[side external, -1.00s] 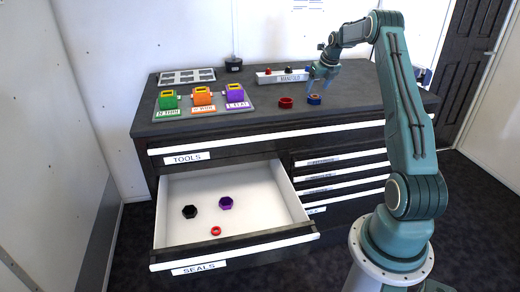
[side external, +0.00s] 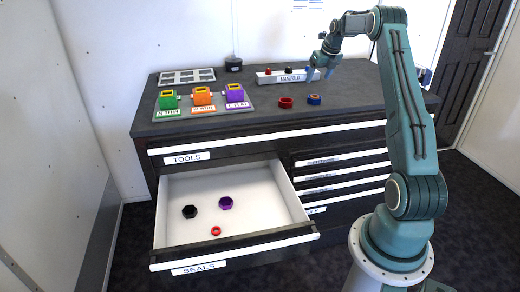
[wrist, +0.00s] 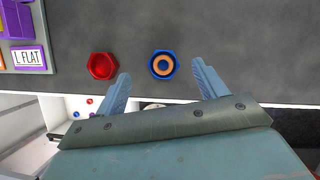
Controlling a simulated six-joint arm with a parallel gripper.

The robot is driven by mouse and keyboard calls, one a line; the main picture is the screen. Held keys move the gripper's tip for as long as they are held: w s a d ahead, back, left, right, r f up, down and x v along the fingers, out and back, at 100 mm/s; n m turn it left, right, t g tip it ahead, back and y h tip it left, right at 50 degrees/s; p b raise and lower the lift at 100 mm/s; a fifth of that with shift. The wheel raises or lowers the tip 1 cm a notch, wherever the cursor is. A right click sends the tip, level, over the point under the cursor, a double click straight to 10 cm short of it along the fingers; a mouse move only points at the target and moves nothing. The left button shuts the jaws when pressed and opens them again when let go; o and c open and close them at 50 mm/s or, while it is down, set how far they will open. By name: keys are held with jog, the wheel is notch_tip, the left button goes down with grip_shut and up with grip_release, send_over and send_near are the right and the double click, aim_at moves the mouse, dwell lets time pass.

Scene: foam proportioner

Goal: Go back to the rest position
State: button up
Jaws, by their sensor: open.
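My gripper (side external: 320,74) is open and empty above the right part of the cabinet top (side external: 365,95). In the wrist view its two blue-grey fingers (wrist: 160,85) are spread apart. A blue hex fitting with an orange ring inside (side external: 314,99) sits on the cabinet top below the gripper. It also shows in the wrist view (wrist: 162,65), beyond the fingertips and apart from them. A red hex fitting (side external: 285,103) sits to its left and also shows in the wrist view (wrist: 102,66).
The manifold block (side external: 290,77) stands behind the fittings. Green (side external: 168,99), orange (side external: 203,96) and purple (side external: 236,93) holders stand at left, before a grey tray (side external: 187,76). The open drawer (side external: 270,190) holds a black nut (side external: 190,211), a purple nut (side external: 226,203) and a red ring (side external: 215,230).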

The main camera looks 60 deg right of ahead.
dwell(0.3)
jog(key=c, duration=1.1)
jog(key=shift+n, duration=0.6)
grip_shut()
jog(key=n, duration=0.4)
jog(key=n+g, duration=0.1)
jog(key=shift+w+d+r+n, duration=0.1)
jog(key=shift+d+r+n, duration=0.05)
jog(key=shift+d+n, duration=0.25)
jog(key=n, duration=0.4)
jog(key=shift+w+r+g+h, duration=0.1)
jog(key=shift+r+g+h, duration=0.05)
jog(key=shift+g+h, duration=0.15)
jog(key=n, duration=0.5)
jog(key=n+g, duration=0.1)
jog(key=n, duration=0.4)
jog(key=r+n, duration=0.1)
jog(key=n, duration=0.5)
jog(key=shift+w+a+r+g, duration=0.1)
jog(key=shift+w+a+g, duration=0.15)
jog(key=shift+w+g, duration=0.05)
